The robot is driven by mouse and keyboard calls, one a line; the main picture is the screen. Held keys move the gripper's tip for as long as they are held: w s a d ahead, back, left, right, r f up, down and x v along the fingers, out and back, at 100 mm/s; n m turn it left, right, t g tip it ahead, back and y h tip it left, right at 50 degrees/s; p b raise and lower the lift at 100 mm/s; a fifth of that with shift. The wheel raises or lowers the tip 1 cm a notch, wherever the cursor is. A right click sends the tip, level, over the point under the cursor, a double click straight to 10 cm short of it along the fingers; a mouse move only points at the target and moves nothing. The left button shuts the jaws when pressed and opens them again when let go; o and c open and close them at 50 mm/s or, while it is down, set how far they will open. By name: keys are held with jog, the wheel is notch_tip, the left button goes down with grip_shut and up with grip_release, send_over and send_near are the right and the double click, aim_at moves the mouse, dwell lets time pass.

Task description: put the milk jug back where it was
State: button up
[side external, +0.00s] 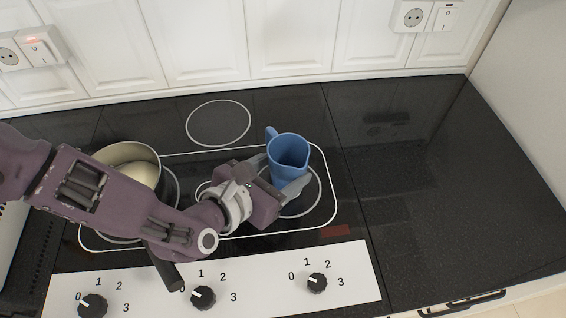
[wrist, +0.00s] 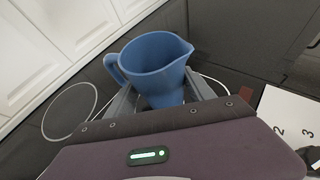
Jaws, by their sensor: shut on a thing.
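The blue milk jug (side external: 288,153) is upright over the right cooking ring of the black hob (side external: 240,226) in the side external view. Its handle points to the back left. The jug also shows in the wrist view (wrist: 155,62), empty inside as far as I can see. My gripper (side external: 277,178) reaches it from the left front and is shut on the jug's body, one finger on each side, as the wrist view also shows (wrist: 160,103). The jug's lower part is partly hidden, so I cannot tell whether it touches the hob.
A back ring (side external: 218,122) is bare. Control knobs (side external: 203,297) line the front panel. The dark counter (side external: 450,190) on the right is clear. White panelled cabinets (side external: 205,45) close off the back.

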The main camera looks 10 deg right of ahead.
jog(key=shift+f, duration=0.65)
jog(key=o, duration=1.8)
jog(key=shift+o, duration=0.2)
